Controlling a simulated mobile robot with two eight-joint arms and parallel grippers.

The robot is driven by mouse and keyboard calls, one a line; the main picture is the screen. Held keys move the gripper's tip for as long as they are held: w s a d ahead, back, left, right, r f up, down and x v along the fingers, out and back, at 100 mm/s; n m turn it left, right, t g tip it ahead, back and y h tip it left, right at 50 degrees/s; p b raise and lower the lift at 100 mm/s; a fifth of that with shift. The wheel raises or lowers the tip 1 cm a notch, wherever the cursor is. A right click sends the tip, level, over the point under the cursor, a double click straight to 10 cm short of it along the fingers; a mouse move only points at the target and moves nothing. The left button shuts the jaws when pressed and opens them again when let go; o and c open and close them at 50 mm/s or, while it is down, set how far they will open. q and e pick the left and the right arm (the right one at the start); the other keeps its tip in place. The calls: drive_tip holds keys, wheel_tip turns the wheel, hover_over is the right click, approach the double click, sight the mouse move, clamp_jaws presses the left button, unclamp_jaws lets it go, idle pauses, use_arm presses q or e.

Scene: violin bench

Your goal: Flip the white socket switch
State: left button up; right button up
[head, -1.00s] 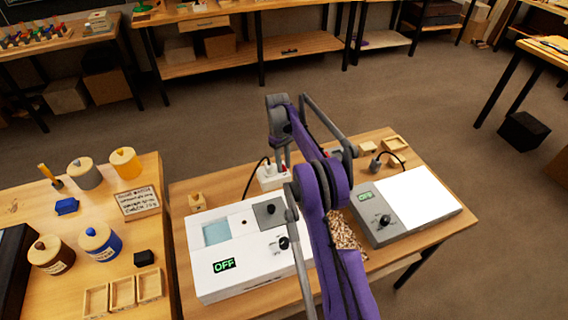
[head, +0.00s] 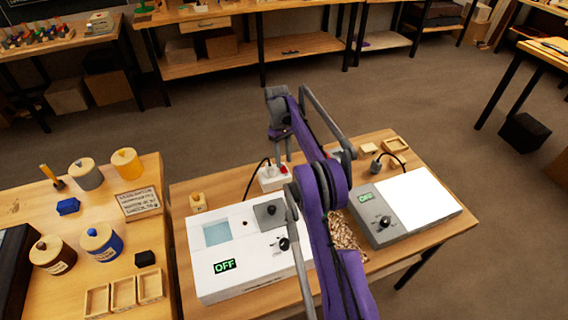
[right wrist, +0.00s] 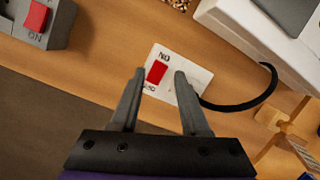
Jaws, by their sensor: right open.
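The white socket (head: 268,184) sits on the right table behind the white box, partly hidden by my right arm in the head view. In the right wrist view the white socket (right wrist: 196,77) shows a red switch (right wrist: 157,72) with dark lettering at both ends. Which way the switch is tipped I cannot tell. My right gripper (head: 281,158) is open and empty over the socket. In the right wrist view its fingertips (right wrist: 160,73) lie on either side of the red switch; whether they touch the socket is unclear. My left gripper is not in view.
A black cable runs from the socket to the white box (head: 210,265), whose display reads OFF. A grey box (head: 375,237), also reading OFF, stands at right. A grey socket (right wrist: 58,32) with a red switch is close by. My arm crosses between the boxes.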

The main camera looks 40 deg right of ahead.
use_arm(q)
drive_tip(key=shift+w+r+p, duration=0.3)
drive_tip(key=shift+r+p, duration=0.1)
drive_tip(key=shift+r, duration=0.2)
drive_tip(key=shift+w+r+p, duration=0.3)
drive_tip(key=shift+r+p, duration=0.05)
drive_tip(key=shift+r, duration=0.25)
use_arm(e)
drive_tip(key=v, duration=0.8)
drive_tip(key=shift+w+a, duration=0.1)
drive_tip(key=s+a+r+t, duration=0.1)
drive_tip(key=s+a+r, duration=0.2)
drive_tip(key=a, duration=0.3)
drive_tip(key=s+a+r+t+h, duration=0.1)
drive_tip(key=s+a+r+t, duration=0.1)
drive_tip(key=s+a+r, duration=0.3)
drive_tip(key=s+a+r+t, duration=0.1)
drive_tip(key=s+a+r, duration=0.1)
drive_tip(key=a, duration=0.4)
drive_tip(key=s+a+f+t, duration=0.2)
drive_tip(key=s+a+f, duration=0.2)
drive_tip(key=s, duration=0.6)
drive_tip(key=s+a+f+m+t, duration=0.1)
drive_tip(key=s+a+f+t, duration=0.1)
drive_tip(key=s+a+f, duration=0.2)
drive_tip(key=s+a, duration=0.3)
drive_tip(key=s, duration=0.3)
drive_tip(key=shift+f+t, duration=0.4)
